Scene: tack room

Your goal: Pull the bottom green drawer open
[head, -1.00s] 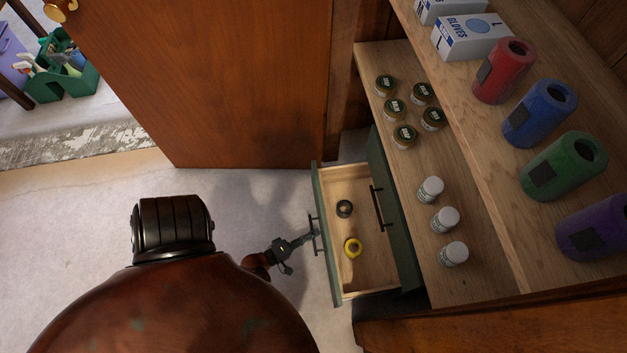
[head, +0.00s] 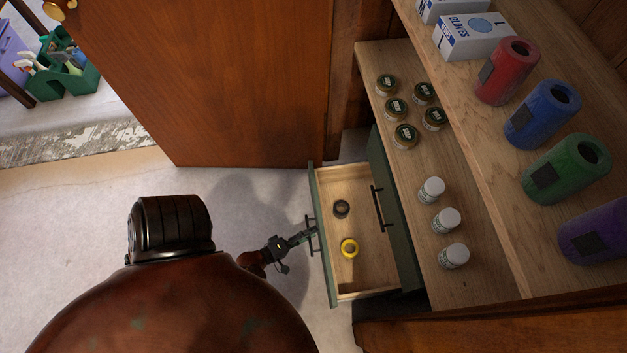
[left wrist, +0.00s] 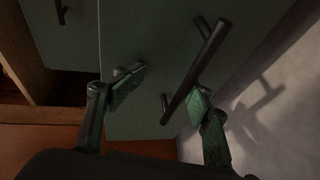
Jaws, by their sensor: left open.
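The bottom green drawer (head: 351,282) is pulled out of the cabinet, and its inside shows from above in the head view. A black ring-shaped roll (head: 341,209) and a yellow roll (head: 349,248) lie in it. Its dark bar handle (head: 313,236) is on the front face; the handle also shows in the left wrist view (left wrist: 196,72). My left gripper (head: 306,234) is at this handle. In the left wrist view its fingers (left wrist: 165,90) are apart, with the handle between them, nearer the right finger. My right gripper is not in view.
Another green drawer front with a dark handle (head: 382,208) is shut above. The shelf (head: 405,170) holds several jars and white bottles; coloured canisters and glove boxes (head: 474,37) stand higher. A brown door (head: 240,80) stands behind. The floor left of the drawer is clear.

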